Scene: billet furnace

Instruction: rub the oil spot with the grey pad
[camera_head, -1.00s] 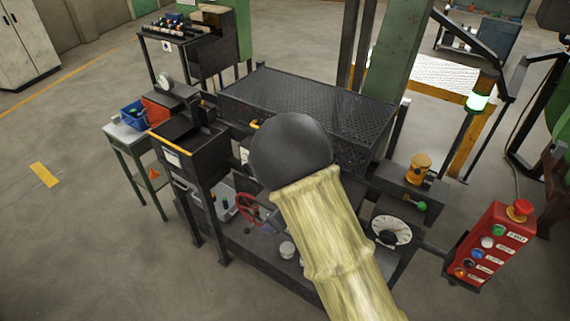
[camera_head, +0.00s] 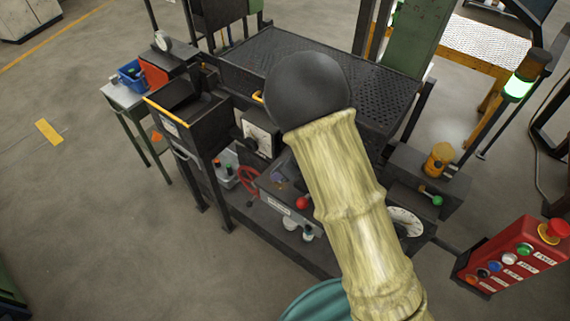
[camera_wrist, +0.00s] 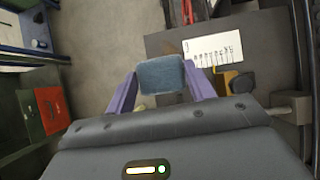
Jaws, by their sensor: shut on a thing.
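In the wrist view my gripper (camera_wrist: 160,86) has its two purple fingers closed on the sides of the grey pad (camera_wrist: 161,76), a blue-grey block. The pad is held in the air, with a dark panel and the floor behind it. In the head view my arm hides the gripper and the pad. A brownish and bluish patch (camera_head: 280,181), perhaps the oil spot, shows on the dark top of a box beside my arm. A small brown mark (camera_wrist: 170,47) also shows beyond the pad in the wrist view; I cannot tell whether it is the same patch.
A black perforated table (camera_head: 320,75) stands behind my arm. A red-knobbed lever (camera_head: 303,202), a white-faced dial (camera_head: 407,221) and small jars stand nearby. A red button box (camera_head: 510,255) is at the right. Open floor (camera_head: 90,200) lies at the left.

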